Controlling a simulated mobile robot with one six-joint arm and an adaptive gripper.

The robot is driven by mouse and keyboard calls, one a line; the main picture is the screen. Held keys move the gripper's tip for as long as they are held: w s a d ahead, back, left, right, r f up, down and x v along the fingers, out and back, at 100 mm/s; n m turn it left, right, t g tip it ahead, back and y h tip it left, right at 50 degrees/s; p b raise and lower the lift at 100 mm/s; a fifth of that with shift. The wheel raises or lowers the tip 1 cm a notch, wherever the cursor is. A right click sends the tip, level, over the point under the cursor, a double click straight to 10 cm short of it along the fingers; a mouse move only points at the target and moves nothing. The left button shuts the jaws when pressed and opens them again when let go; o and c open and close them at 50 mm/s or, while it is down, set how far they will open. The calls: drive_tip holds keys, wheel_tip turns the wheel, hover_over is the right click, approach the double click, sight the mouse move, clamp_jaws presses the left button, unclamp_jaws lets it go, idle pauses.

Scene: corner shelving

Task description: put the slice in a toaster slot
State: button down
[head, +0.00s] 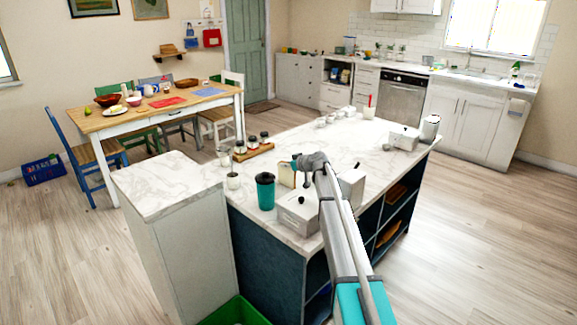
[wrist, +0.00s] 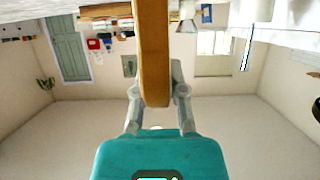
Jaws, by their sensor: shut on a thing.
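The slice (head: 287,174) is a pale piece of bread with a brown crust, held upright above the island counter. In the wrist view the slice (wrist: 153,50) is seen edge-on between the fingers. My gripper (head: 297,163) is shut on it; the gripper also shows in the wrist view (wrist: 157,92).
A teal tumbler (head: 265,191) stands left of the toaster. A white box-like item (head: 351,186) stands to the right, behind my arm. A wooden tray (head: 253,151) with jars lies farther back. Another white appliance (head: 404,139) is at the far right. The middle counter is clear.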

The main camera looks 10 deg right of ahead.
drive_tip(key=shift+f, duration=0.15)
drive_tip(key=c, duration=0.7)
unclamp_jaws()
drive_tip(key=shift+r, duration=0.2)
drive_tip(key=shift+r, duration=0.1)
drive_tip(key=shift+p+v, duration=2.45)
drive_tip(key=shift+v, duration=3.5)
drive_tip(key=shift+o, duration=0.6)
drive_tip(key=shift+s, duration=0.1)
